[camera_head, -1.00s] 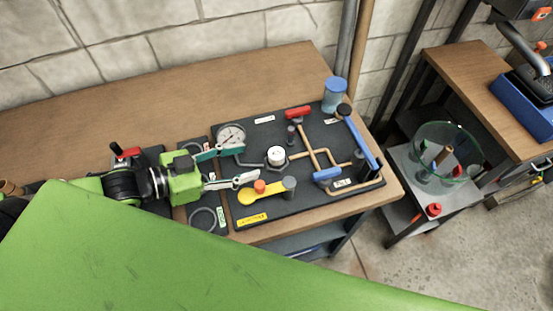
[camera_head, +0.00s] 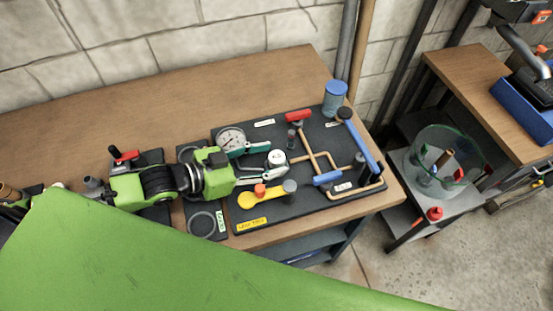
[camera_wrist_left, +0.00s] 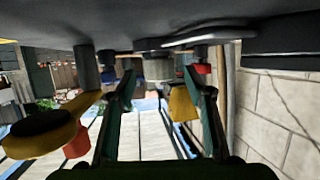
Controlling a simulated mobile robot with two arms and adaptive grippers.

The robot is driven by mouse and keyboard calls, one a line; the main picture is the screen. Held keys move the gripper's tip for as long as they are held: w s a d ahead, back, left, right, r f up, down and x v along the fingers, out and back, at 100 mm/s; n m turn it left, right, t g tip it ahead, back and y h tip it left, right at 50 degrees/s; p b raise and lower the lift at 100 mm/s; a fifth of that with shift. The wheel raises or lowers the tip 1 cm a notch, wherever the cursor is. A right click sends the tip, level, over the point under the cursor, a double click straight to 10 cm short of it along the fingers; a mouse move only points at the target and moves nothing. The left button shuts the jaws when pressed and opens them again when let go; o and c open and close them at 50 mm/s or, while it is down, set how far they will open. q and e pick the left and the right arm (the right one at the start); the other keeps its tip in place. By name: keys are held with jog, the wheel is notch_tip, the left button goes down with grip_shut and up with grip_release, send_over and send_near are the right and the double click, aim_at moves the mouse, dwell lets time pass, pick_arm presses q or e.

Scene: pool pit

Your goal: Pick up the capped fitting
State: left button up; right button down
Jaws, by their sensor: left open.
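The capped fitting (camera_head: 276,156), a short cylinder with a white top, stands upright on the dark board (camera_head: 320,203). My left gripper (camera_head: 268,161) is open, with its fingers pointing right at the fitting. The fingertips are close to it, one on the far side and one on the near side. In the left wrist view, which looks upside down, a pale cylinder (camera_wrist_left: 158,69) that seems to be the fitting shows between the two spread fingers (camera_wrist_left: 160,85). I cannot tell whether either finger touches it. My right gripper is not in view.
A yellow-handled valve (camera_head: 246,197) and a grey post (camera_head: 290,187) stand just in front of the gripper. A pressure gauge (camera_head: 231,138) is behind it. Copper pipes (camera_head: 325,160) with red and blue handles lie to the right. A blue cup (camera_head: 335,92) stands at the back.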

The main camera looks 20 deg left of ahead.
pick_arm(q)
jog(key=shift+x, duration=1.4)
jog(key=c, duration=1.2)
jog(key=shift+c, duration=0.2)
jog(key=shift+r, duration=0.15)
